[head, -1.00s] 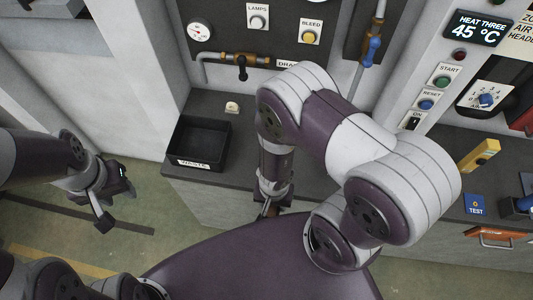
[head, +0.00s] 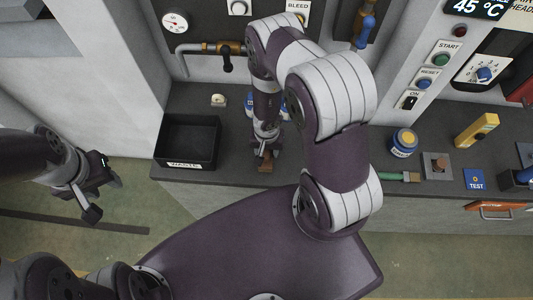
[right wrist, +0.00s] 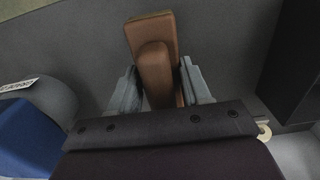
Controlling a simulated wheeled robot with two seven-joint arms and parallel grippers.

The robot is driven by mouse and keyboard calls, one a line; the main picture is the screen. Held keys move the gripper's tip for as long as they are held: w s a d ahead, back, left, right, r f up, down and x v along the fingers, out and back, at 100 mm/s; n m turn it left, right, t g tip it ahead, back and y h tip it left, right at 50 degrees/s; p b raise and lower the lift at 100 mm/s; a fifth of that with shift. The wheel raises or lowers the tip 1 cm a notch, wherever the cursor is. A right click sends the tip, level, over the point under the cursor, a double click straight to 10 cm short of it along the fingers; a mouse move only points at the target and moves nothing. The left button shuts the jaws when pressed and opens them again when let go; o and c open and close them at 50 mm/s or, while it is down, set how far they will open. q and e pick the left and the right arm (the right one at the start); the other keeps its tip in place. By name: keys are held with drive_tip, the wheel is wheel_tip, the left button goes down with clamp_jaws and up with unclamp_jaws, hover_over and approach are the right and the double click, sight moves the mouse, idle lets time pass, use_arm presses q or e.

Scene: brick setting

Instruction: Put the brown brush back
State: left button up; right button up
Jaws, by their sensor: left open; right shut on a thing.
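The brown brush (right wrist: 154,50) is a brown block with a raised narrower piece. My right gripper (right wrist: 160,88) is shut on it, one grey finger at each side. In the head view the right gripper (head: 265,153) points down over the dark bench, right of the bin, with the brown brush (head: 265,167) at its tips. I cannot tell whether the brush touches the bench. My left gripper (head: 98,190) is open and empty, off the bench at the left.
A black bin labelled waste (head: 188,163) stands left of the right gripper. A blue item (head: 249,103) is partly hidden behind my right arm. To the right are a blue-and-yellow jar (head: 404,142), a green-handled brush (head: 397,177), a grey square plate (head: 435,165) and a yellow block (head: 476,129).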

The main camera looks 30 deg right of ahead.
wheel_tip(320, 180, down, 3)
drive_tip(key=shift+s+b, duration=0.1)
drive_tip(key=shift+b, duration=0.75)
drive_tip(key=shift+s+f+b, duration=0.1)
drive_tip(key=shift+f+b, duration=0.2)
drive_tip(key=shift+f, duration=0.05)
drive_tip(key=shift+r, duration=0.1)
drive_tip(key=shift+c, duration=0.4)
drive_tip(key=shift+s+r, duration=0.1)
drive_tip(key=o, duration=1.1)
use_arm(q)
drive_tip(key=f, duration=0.3)
drive_tip(key=shift+s, duration=0.2)
